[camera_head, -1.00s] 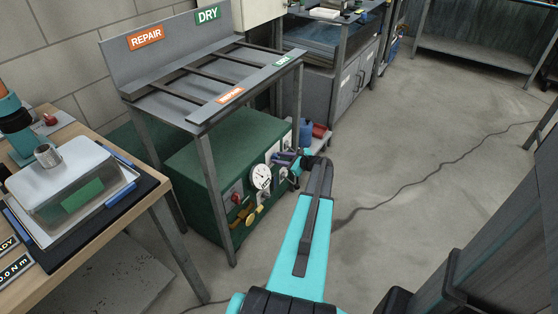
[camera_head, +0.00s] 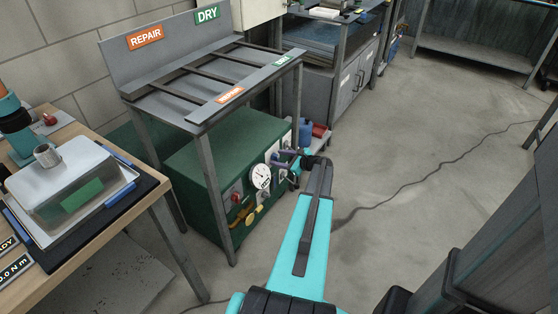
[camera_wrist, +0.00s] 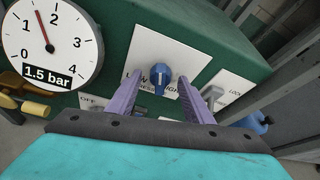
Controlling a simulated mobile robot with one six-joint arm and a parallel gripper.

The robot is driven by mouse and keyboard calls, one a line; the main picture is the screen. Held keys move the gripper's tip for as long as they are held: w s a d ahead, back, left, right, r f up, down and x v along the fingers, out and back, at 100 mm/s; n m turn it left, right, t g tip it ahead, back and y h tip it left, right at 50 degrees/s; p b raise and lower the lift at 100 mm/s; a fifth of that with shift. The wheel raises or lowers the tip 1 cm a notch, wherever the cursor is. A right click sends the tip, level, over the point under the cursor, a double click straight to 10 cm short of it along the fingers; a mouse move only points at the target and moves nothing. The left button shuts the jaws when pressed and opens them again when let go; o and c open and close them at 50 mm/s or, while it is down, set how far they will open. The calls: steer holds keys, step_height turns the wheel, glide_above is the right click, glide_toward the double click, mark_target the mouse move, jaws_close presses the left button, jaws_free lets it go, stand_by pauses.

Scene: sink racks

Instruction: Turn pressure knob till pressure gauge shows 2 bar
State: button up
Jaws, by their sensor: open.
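The pressure gauge (camera_wrist: 52,42) is a round white dial at the upper left of the wrist view. Its label reads 1.5 bar, and its needle points between 1 and 2. The gauge also shows in the head view (camera_head: 261,176) on the front of a green box (camera_head: 228,152). The blue pressure knob (camera_wrist: 161,82) sits on a white plate (camera_wrist: 150,65) in the wrist view. My gripper (camera_wrist: 164,95) is open, with one purple finger on each side of the knob in the picture. I cannot tell whether the fingers touch it. The gripper also shows in the head view (camera_head: 286,156).
A grey rack (camera_head: 208,112) stands over the green box, its legs close by. A second plate marked LOCK (camera_wrist: 230,92) is to the right of the knob. Yellow handles (camera_head: 250,216) sit low on the box.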

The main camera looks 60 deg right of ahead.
steer(key=v, duration=1.4)
steer(key=shift+p, duration=0.4)
steer(key=shift+f, duration=0.2)
